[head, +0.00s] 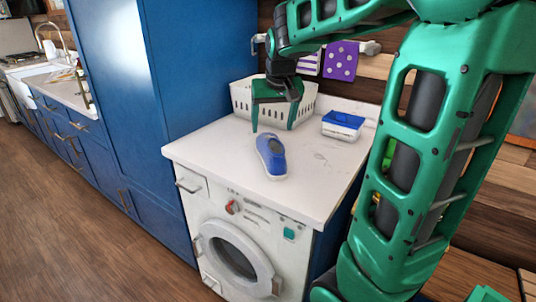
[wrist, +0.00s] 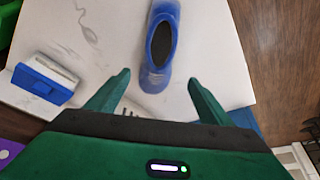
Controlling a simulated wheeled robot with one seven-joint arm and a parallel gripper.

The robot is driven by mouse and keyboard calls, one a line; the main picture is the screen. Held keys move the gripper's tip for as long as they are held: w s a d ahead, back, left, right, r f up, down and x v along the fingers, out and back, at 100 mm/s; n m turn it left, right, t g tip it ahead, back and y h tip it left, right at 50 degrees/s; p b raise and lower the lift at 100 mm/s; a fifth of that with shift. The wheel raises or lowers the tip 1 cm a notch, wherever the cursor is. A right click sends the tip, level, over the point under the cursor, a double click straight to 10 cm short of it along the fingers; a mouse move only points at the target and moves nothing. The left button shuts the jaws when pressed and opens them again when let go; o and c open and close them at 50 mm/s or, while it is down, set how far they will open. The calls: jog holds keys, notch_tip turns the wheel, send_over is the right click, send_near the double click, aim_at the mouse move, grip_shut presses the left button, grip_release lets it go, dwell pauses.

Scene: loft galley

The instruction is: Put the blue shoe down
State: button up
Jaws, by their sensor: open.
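The blue shoe (head: 271,156) lies on the white top of the washing machine, in front of the basket. In the wrist view the shoe (wrist: 170,85) shows its dark opening and lies between and beyond the fingertips, with bare white surface around it. My gripper (head: 270,129) is open and empty above the counter, behind the shoe in the head view. Its two fingers also show spread apart in the wrist view (wrist: 158,75). I see no contact between the fingers and the shoe.
A white perforated basket (head: 240,101) stands behind my gripper. A blue-and-white box (head: 342,125) sits to the right on the white top (head: 222,147). Purple and striped cloths hang on the wall behind. A tall blue cabinet (head: 200,60) borders the left. The top's front is clear.

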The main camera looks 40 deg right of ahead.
aim_at(272, 139)
jog(key=x, duration=0.9)
jog(key=shift+s+d+f, duration=0.15)
jog(key=shift+d+f, duration=0.1)
jog(key=shift+d, duration=0.05)
jog(key=c, duration=1.4)
jog(key=shift+c, duration=0.2)
jog(key=shift+r, duration=0.15)
jog(key=shift+r, duration=0.3)
notch_tip(272, 139, up, 4)
jog(key=shift+a+f, duration=0.15)
jog(key=s+a+r, duration=0.2)
jog(key=a+r, duration=0.4)
jog(key=a, duration=0.5)
jog(key=shift+s+r, duration=0.25)
jog(key=shift+s, duration=0.1)
